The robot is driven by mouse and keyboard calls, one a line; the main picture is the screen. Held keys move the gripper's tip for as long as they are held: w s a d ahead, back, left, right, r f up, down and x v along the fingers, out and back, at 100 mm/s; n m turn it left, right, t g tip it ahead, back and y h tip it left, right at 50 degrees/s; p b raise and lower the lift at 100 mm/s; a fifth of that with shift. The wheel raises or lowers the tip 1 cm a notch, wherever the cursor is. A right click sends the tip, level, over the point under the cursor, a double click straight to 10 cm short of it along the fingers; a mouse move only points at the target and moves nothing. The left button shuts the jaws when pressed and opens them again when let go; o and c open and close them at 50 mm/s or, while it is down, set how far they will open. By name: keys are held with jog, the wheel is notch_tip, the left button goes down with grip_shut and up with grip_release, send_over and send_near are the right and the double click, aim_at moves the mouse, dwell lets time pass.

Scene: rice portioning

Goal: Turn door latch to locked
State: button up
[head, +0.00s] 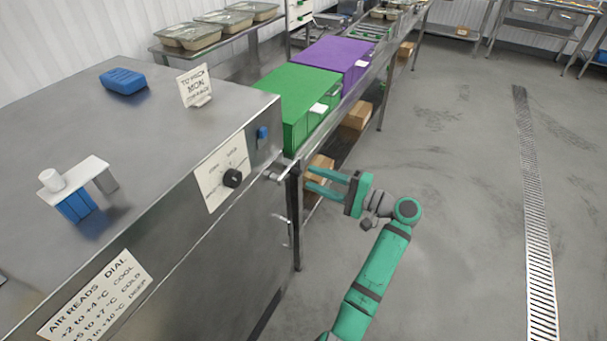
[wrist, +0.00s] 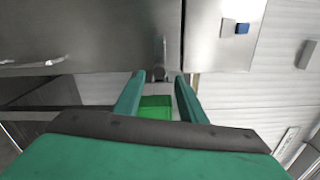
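The steel cabinet (head: 215,258) stands at the left in the head view. A small metal latch (head: 278,172) sticks out near its front top corner, below a small blue block (head: 262,133). In the wrist view the latch (wrist: 160,72) shows as a short bar in line with the gap between my fingertips. My gripper (head: 308,180) is open, its fingers pointing at the latch from the right, with a small gap in the head view. Its two green fingers (wrist: 158,78) also show in the wrist view. I cannot tell which position the latch is in.
A black dial (head: 232,178) on a white plate sits left of the latch. A metal handle (head: 283,225) is lower on the front. A green box (head: 296,98) and a purple box (head: 335,58) stand on the bench behind. The floor at right is clear.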

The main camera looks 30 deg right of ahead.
jog(key=shift+v, duration=1.25)
